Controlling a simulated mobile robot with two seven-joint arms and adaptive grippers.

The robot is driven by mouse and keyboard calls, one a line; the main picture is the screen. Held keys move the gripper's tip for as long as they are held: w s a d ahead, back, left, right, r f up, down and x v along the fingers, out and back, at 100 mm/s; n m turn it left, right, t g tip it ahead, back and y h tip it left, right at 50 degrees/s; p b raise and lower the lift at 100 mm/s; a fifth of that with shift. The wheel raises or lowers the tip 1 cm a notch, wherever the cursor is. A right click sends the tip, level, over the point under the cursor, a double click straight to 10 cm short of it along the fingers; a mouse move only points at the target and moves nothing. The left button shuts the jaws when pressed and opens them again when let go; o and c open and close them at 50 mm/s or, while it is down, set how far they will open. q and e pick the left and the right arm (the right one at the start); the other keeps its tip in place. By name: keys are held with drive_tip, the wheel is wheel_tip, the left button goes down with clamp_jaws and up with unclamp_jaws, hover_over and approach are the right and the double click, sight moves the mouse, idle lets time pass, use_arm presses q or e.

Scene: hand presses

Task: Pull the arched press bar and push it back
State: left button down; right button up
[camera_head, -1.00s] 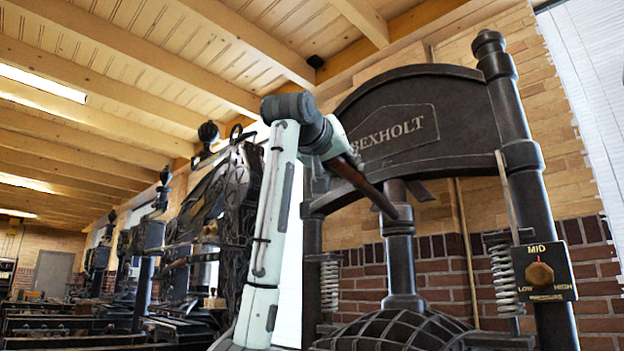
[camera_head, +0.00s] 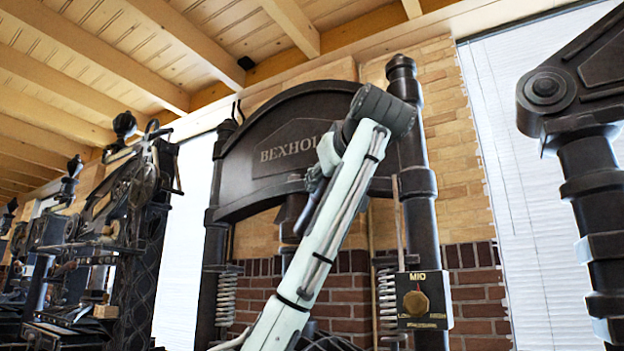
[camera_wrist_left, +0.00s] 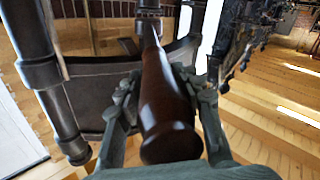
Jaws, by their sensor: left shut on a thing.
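The arched press (camera_head: 262,150) is black, with lettering on its curved top beam and two dark posts. Its press bar shows in the left wrist view as a reddish-brown wooden handle (camera_wrist_left: 163,95) leading back to a dark column. My left gripper (camera_wrist_left: 160,80) is shut around this handle, one finger on each side, with the rounded end towards the wrist. In the head view my left gripper (camera_head: 318,178) is in front of the press, and my pale forearm hides much of the bar and the screw column. My right gripper is in neither view.
A dial box marked MID (camera_head: 424,299) hangs by the right post, near a coil spring (camera_head: 389,300). Another dark machine (camera_head: 585,150) stands close at the right. More old presses (camera_head: 125,220) line the left. White blinds (camera_head: 490,150) cover the window behind.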

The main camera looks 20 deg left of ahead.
use_arm(q)
drive_tip(key=shift+w+d, duration=0.25)
drive_tip(key=shift+d, duration=0.55)
drive_tip(key=c, duration=1.4)
unclamp_jaws()
drive_tip(key=shift+m, duration=0.3)
drive_tip(key=o, duration=0.4)
drive_tip(key=shift+w+d, duration=0.2)
drive_tip(key=shift+d, duration=0.15)
drive_tip(key=shift+c, duration=0.2)
drive_tip(key=shift+s, duration=0.1)
drive_tip(key=a+v, duration=0.1)
drive_tip(key=v, duration=1)
drive_tip(key=shift+s+d, duration=0.2)
drive_tip(key=shift+s, duration=0.4)
